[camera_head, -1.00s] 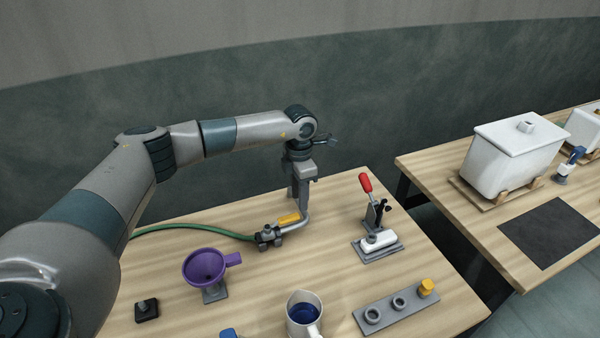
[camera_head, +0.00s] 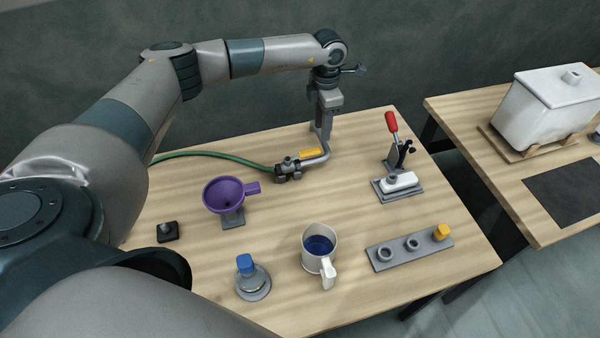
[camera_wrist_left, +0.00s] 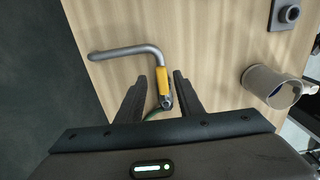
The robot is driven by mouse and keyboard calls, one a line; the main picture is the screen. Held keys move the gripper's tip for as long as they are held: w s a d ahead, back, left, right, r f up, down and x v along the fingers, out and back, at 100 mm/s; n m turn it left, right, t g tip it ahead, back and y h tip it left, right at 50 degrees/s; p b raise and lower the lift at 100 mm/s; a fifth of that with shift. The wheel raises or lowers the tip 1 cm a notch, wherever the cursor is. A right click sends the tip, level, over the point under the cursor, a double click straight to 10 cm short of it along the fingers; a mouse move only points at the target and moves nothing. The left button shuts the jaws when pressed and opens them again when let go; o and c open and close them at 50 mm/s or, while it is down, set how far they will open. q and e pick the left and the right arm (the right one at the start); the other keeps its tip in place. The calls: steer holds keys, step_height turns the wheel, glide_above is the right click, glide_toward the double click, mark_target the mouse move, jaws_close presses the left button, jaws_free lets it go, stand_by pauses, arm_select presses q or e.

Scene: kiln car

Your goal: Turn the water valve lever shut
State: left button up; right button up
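The water valve (camera_head: 288,172) is a grey fitting on the table with a yellow lever (camera_head: 313,153). The lever lies along the grey outlet pipe (camera_head: 325,157), and a green hose (camera_head: 215,155) joins the other side. My left gripper (camera_head: 320,138) hangs pointing down at the lever. In the left wrist view my left gripper (camera_wrist_left: 160,76) is open, with the yellow lever (camera_wrist_left: 162,80) between its fingers in the picture. Gaps show on both sides of the lever. The height of the fingertips over it is hard to tell. My right gripper is not in view.
A purple funnel (camera_head: 230,196), blue-capped item (camera_head: 246,265), white jug (camera_head: 320,250), grey strip with rings (camera_head: 410,250) and red-handled clamp (camera_head: 393,140) stand around the valve. A second table (camera_head: 470,135) with a white lidded box (camera_head: 545,105) is at the right.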

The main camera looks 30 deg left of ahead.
mark_target(303, 154)
arm_select(q)
steer(key=shift+f+b, duration=1.6)
steer(key=shift+f, duration=2.2)
steer(key=shift+f+b, duration=0.25)
steer(key=shift+b, duration=0.1)
jaws_close()
steer(key=shift+s+d, duration=0.1)
